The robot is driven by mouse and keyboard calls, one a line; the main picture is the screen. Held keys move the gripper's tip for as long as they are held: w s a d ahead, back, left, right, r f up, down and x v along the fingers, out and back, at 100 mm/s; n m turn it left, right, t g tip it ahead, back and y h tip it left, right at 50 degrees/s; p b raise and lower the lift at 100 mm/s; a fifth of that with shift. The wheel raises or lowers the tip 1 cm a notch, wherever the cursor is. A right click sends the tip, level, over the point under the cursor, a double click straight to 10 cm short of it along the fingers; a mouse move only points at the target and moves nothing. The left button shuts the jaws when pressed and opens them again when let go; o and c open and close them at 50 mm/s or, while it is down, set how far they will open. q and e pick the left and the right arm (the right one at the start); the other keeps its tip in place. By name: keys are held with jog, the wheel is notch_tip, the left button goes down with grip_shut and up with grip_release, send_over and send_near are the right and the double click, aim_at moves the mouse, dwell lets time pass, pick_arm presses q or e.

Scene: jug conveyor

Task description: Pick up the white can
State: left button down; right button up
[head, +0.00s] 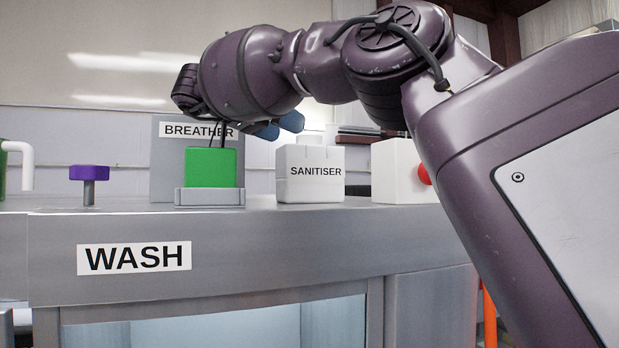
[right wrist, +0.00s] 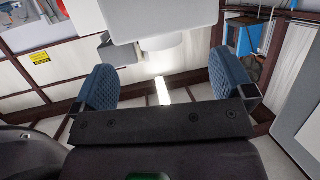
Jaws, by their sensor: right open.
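The white can (head: 310,176) is a boxy white container labelled SANITISER with a short cap on top. It stands upright on the grey counter (head: 330,228) in the head view. My left gripper is not in view.
A green block (head: 211,167) on a grey base stands left of the can, before a grey BREATHER box (head: 168,165). A purple knob (head: 89,173) is farther left. A white box (head: 395,170) with a red button (head: 424,174) stands to the right, close to my arm.

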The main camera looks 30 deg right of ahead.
aim_at(303, 136)
jog(key=x, duration=0.5)
jog(key=shift+d, duration=0.1)
jog(key=shift+r, duration=0.1)
jog(key=c, duration=1.7)
